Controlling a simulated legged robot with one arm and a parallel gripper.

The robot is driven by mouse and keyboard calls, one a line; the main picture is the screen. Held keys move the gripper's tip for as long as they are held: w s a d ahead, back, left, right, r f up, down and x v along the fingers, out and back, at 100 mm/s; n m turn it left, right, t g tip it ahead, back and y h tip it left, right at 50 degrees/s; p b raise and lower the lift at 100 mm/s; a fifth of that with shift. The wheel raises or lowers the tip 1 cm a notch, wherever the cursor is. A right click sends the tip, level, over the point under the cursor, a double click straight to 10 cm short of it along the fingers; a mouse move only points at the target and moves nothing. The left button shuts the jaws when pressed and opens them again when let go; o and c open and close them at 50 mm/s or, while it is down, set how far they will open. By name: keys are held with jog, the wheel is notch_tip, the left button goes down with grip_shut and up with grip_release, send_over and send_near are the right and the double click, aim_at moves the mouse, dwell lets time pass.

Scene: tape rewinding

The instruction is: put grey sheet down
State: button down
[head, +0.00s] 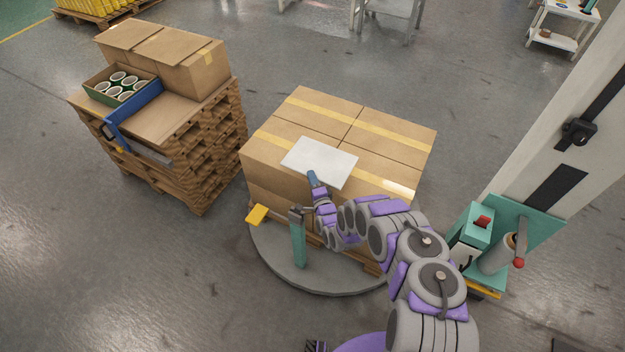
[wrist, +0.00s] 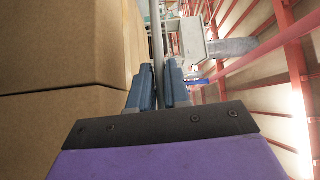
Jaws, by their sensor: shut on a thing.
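The grey sheet (head: 319,161) is a pale flat rectangle above the top of the stacked cardboard boxes (head: 388,138), near their front edge. In the head view I cannot tell whether it touches the boxes. My gripper (head: 312,178) is at the sheet's front edge and is shut on it. In the wrist view the sheet shows edge-on as a thin grey strip (wrist: 157,45) between the two blue fingers of my gripper (wrist: 159,80). Box sides (wrist: 60,60) fill the left of that view.
The boxes stand on a round turntable (head: 285,271). A teal post (head: 298,243) stands in front. A wrapping machine mast (head: 560,150) is at the right. A wooden pallet stack (head: 205,150) with boxes and a blue tape dispenser (head: 130,112) stands at the left.

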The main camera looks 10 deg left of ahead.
notch_tip(320, 180, down, 7)
jog(key=b, duration=0.6)
jog(key=shift+a+f, duration=0.1)
jog(key=shift+f, duration=0.1)
dwell(0.5)
jog(key=c, duration=1)
grip_release()
jog(key=p+v, duration=0.3)
jog(key=v, duration=1.4)
jog(key=shift+s, duration=0.2)
